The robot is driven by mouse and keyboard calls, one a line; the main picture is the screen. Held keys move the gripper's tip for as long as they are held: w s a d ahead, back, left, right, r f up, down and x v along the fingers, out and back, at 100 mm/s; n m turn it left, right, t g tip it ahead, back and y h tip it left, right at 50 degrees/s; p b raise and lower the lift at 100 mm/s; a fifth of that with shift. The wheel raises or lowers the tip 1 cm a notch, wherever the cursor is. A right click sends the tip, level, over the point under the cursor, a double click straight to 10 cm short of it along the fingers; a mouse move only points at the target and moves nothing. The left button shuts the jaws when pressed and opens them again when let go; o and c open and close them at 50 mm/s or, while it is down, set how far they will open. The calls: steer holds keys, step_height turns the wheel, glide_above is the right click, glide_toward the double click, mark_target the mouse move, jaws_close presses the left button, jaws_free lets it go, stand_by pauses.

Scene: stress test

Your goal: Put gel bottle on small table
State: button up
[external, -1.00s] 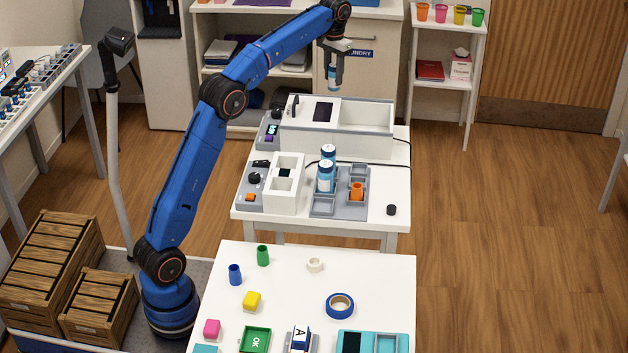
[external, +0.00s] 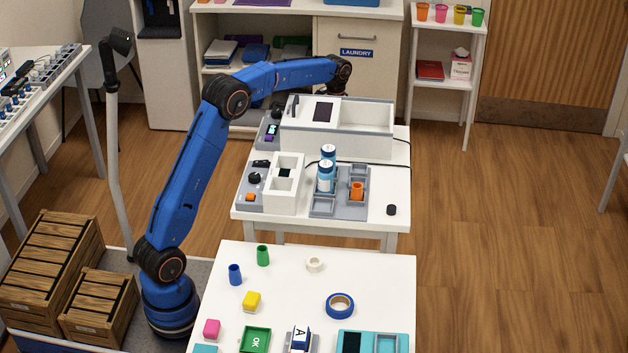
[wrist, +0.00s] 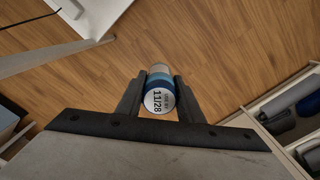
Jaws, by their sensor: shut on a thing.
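In the wrist view, my gripper (wrist: 160,80) is shut on a small bottle (wrist: 158,101) with a blue band and a white end marked 11/28. Wooden floor shows beneath it. In the external view the gripper and bottle are hidden behind my wrist and the white box. Two similar blue-and-white bottles (external: 326,178) stand on the middle white table (external: 400,185). I cannot tell which surface is the small table; a narrow white stand (external: 445,82) is at the back right.
A large white box (external: 340,143) and a grey tray (external: 342,207) take up much of the middle table. The stand has several coloured cups on top. A front white table (external: 385,275) holds small objects. A laundry cabinet (external: 355,75) is behind.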

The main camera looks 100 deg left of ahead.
steer(key=w+d+r+m, duration=0.3)
steer(key=d+r, duration=0.3)
steer(key=r, duration=0.5)
steer(key=w+d+r+m, duration=0.25)
steer(key=d+r, duration=0.35)
steer(key=r, duration=0.6)
steer(key=w+d+r+m, duration=0.25)
steer(key=d+r, duration=0.35)
steer(key=r, duration=0.5)
steer(key=s+d+m, duration=0.1)
steer(key=s+d, duration=0.1)
steer(key=d, duration=2)
steer(key=s+d+m, duration=0.2)
steer(key=d, duration=1.9)
steer(key=shift+n, duration=0.6)
steer(key=shift+s+d+f, duration=0.35)
steer(key=shift+d+f, duration=0.3)
steer(key=shift+f, duration=1.3)
steer(key=shift+s+d+f, duration=0.4)
steer(key=shift+d+f, duration=0.25)
steer(key=shift+f, duration=1.3)
steer(key=shift+s+d+f, duration=0.35)
steer(key=shift+d+f, duration=0.3)
steer(key=shift+f, duration=1.3)
steer(key=shift+f, duration=0.25)
steer(key=o, duration=1.2)
steer(key=shift+c, duration=0.2)
